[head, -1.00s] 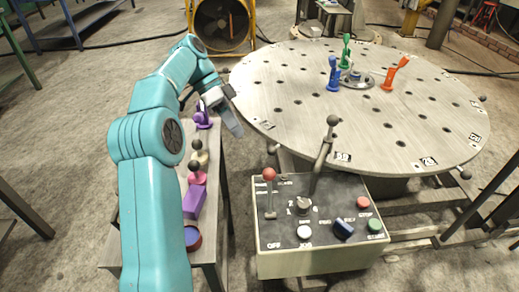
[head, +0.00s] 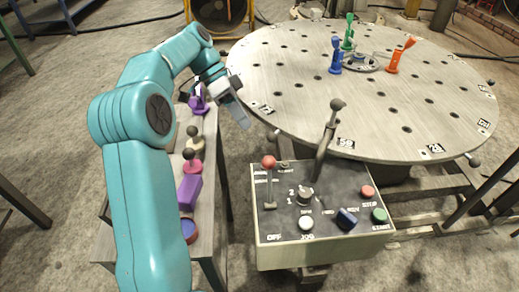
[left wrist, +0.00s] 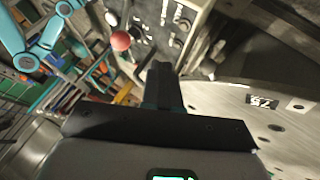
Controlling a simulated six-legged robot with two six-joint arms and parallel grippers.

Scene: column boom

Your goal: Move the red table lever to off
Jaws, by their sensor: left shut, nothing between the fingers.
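The red table lever is a red ball on a thin metal stem (head: 269,163) at the left of the control box (head: 320,250). It stands upright, with the word OFF printed below its foot. In the left wrist view the red ball (left wrist: 121,41) shows just beyond and left of the fingers. My left gripper (head: 242,121) is above and behind the box, up and left of the red ball, apart from it. Its fingers are together and empty; they also show in the left wrist view (left wrist: 162,70). My right gripper is not in view.
A taller black-knobbed lever (head: 337,104) stands behind the box, right of the red one. The box carries several buttons and a dial (head: 305,195). The round table (head: 300,100) fills the back right. A narrow bench (head: 212,235) with small purple and pink pieces stands left.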

